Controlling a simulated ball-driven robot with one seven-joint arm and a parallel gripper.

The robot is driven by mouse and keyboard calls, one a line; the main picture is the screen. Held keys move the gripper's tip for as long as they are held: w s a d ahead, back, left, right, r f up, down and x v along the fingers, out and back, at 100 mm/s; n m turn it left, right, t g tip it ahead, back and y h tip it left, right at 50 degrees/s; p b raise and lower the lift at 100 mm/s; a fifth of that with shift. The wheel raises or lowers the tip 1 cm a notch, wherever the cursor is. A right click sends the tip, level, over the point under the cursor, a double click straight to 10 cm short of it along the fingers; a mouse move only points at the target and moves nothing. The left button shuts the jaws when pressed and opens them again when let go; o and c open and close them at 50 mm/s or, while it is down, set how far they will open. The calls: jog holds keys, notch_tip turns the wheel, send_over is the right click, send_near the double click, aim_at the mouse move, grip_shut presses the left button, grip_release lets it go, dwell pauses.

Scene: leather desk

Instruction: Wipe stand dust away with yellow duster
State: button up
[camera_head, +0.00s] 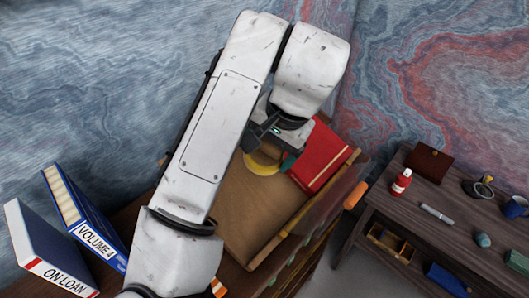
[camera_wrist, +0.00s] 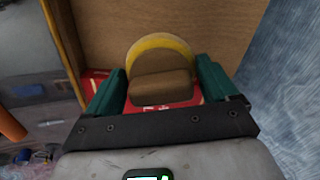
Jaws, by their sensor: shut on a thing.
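The yellow duster has a brown block-like handle and a curved yellow edge. In the wrist view the duster (camera_wrist: 160,88) sits between the two teal fingers of my gripper (camera_wrist: 160,80), which is shut on it. In the head view my gripper (camera_head: 272,148) is over the desk's brown leather top (camera_head: 262,205), and the duster's yellow edge (camera_head: 262,167) shows below it, left of a red book (camera_head: 322,158). In the wrist view red book cover (camera_wrist: 188,102) shows behind the duster. I cannot make out any dust, nor tell whether the duster touches a surface.
Blue-and-white binders, "VOLUME 4" (camera_head: 85,215) and "ON LOAN" (camera_head: 48,250), stand at lower left. A dark side table (camera_head: 440,205) at right holds a red bottle (camera_head: 401,182), a grey marker (camera_head: 437,214), a brown box (camera_head: 428,162) and other small items. The leather top's front is clear.

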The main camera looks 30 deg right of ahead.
jog(key=shift+v, duration=0.85)
jog(key=shift+v, duration=1.5)
jog(key=shift+s, duration=0.1)
